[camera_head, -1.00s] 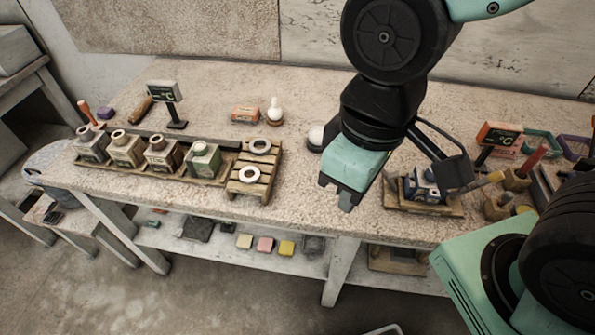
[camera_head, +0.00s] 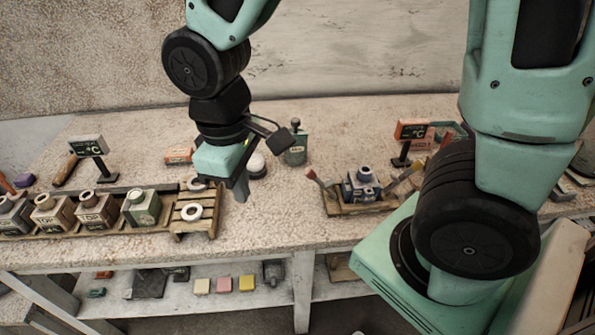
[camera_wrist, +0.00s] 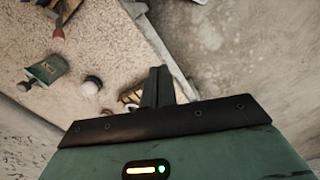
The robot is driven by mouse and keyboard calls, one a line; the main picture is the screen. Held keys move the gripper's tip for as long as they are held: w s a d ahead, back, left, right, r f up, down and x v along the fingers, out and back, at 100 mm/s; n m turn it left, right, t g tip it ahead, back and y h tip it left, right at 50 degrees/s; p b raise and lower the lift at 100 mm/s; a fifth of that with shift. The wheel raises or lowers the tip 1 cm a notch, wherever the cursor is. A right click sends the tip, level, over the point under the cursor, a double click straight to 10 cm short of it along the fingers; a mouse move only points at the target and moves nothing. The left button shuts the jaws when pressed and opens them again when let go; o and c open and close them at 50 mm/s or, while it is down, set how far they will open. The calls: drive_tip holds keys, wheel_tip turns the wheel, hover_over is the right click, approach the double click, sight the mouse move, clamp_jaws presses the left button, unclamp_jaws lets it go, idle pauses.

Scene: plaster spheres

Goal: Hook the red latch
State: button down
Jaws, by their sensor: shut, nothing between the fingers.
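No red latch can be made out in either view. My gripper (camera_head: 241,190) is shut and empty, pointing down over the table just right of a small slatted wooden stand (camera_head: 181,232). Its closed fingers (camera_wrist: 157,85) also show in the wrist view. A round white-topped piece (camera_head: 256,164) stands close behind it. A green flask (camera_head: 296,150) stands further right; the wrist view shows it too (camera_wrist: 47,69). A red-tipped tool (camera_head: 312,176) leans at the left end of a wooden tray.
Several square bottles (camera_head: 141,208) stand in a long tray at the left. A blue bottle (camera_head: 362,184) sits in the right-hand tray (camera_head: 350,209). Small signs (camera_head: 87,146) stand behind. The table's front strip (camera_head: 270,236) is clear.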

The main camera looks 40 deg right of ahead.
drive_tip(key=w+d+f+h, duration=0.1)
drive_tip(key=w+d+f, duration=0.2)
drive_tip(key=w+d, duration=0.3)
drive_tip(key=w+d+f+h+b, duration=0.1)
drive_tip(key=w+d+f+h, duration=0.1)
drive_tip(key=w+d+f, duration=0.2)
drive_tip(key=w+d, duration=0.3)
drive_tip(key=d, duration=0.2)
drive_tip(key=shift+d+f+m+h, duration=0.3)
drive_tip(key=shift+w+f, duration=0.1)
drive_tip(key=s+d+f+p, duration=0.3)
drive_tip(key=d+f, duration=0.1)
drive_tip(key=f, duration=0.3)
drive_tip(key=shift+s+d, duration=0.3)
drive_tip(key=shift+d, duration=0.05)
